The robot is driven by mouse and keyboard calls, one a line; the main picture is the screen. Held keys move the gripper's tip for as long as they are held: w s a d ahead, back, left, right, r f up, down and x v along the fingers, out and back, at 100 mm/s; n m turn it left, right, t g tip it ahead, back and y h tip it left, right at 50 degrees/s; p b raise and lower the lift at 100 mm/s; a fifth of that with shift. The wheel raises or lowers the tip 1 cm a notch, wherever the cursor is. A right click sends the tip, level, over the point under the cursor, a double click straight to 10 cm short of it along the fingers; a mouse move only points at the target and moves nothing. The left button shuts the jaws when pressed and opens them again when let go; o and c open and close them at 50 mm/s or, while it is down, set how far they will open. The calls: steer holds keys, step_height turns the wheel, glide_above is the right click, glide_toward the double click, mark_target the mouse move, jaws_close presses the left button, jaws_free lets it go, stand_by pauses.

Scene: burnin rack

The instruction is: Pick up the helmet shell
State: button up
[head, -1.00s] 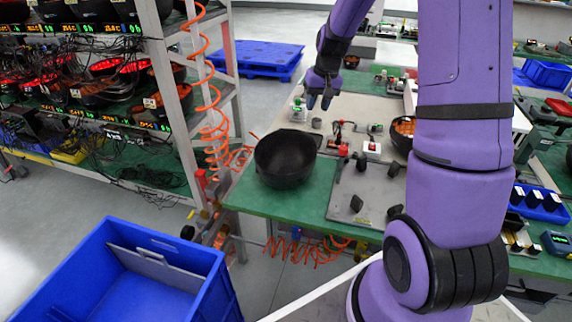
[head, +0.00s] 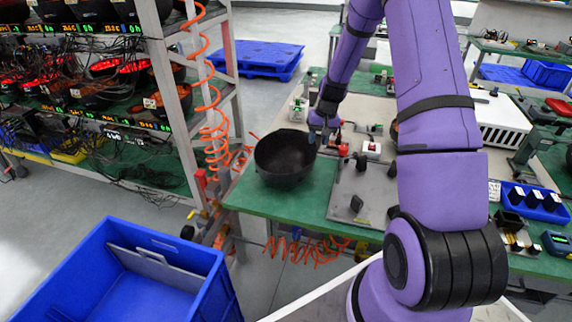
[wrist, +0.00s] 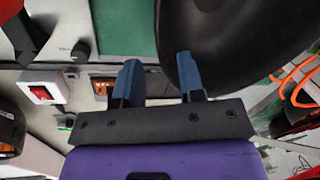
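The helmet shell (head: 284,160) is a black, bowl-like shell lying open side up on the green bench top, near its left corner. It also shows in the wrist view (wrist: 225,40), filling the upper right. My gripper (head: 319,136) is at the shell's right rim in the head view. In the wrist view my gripper (wrist: 160,82) has its two blue fingers apart with nothing held between them. The right finger overlaps the shell's edge in that view; I cannot tell whether it touches.
A blue bin (head: 150,275) stands on the floor at the lower left. A rack (head: 165,100) with lit units and cables stands at the left, with an orange coiled hose (head: 213,130) beside it. A grey fixture plate (head: 352,195) with small parts lies right of the shell.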

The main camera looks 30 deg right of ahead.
mark_target(314, 150)
steer(key=shift+w+a+f, duration=0.1)
steer(key=shift+a+f, duration=0.1)
steer(key=shift+f, duration=0.65)
steer(key=shift+a+f, duration=0.2)
steer(key=shift+f, duration=0.65)
steer(key=shift+w+a+f, duration=0.1)
steer(key=shift+a+f, duration=0.1)
steer(key=shift+f, duration=0.65)
jaws_close()
